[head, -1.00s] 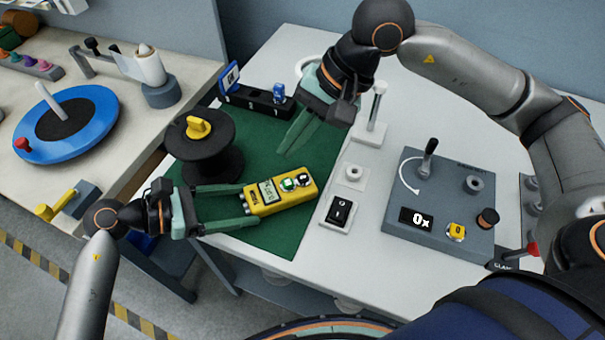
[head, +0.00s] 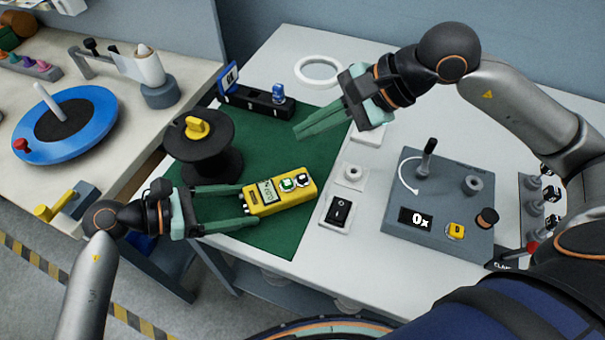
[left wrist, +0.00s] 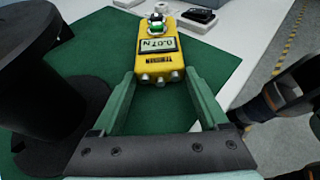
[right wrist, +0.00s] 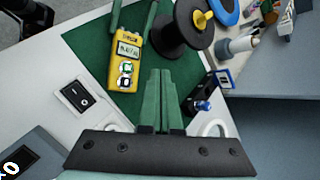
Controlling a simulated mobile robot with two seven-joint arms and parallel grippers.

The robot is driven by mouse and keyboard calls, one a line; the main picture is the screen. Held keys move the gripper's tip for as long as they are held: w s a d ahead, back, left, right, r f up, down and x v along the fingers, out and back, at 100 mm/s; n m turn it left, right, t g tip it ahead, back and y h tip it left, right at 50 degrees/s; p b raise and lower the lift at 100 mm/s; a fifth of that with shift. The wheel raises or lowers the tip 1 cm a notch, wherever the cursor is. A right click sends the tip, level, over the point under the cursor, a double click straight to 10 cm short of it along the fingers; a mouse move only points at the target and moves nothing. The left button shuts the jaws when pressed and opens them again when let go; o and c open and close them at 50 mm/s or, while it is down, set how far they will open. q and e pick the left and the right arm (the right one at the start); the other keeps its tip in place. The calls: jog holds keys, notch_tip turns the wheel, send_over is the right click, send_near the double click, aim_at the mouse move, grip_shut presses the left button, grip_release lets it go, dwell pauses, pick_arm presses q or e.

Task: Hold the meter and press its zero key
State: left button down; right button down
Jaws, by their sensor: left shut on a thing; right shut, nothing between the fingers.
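The yellow meter (head: 279,192) lies on the green mat (head: 279,239); its display reads 0.07 N in the left wrist view (left wrist: 158,44). It has a green-marked key (head: 287,184) and a dark-marked key (head: 303,180) near its far end. Which is the zero key is too small to tell. My left gripper (head: 250,205) is shut on the meter's near end, a finger on each side. My right gripper (head: 298,132) is shut and empty, above the mat beyond the meter and apart from it. In the right wrist view, the meter (right wrist: 126,50) shows left of its fingertips.
A black spool (head: 205,165) with a yellow knob stands left of the meter. A black rack (head: 258,103) with blue parts and a white ring (head: 319,71) are behind. A switch (head: 338,210) and a grey console (head: 440,205) are to the right.

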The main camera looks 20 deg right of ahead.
aim_at(309, 180)
jog(key=shift+f, duration=4.45)
jog(key=shift+f, duration=0.4)
jog(key=shift+f, duration=0.45)
jog(key=shift+r, duration=0.85)
jog(key=shift+r, duration=2.55)
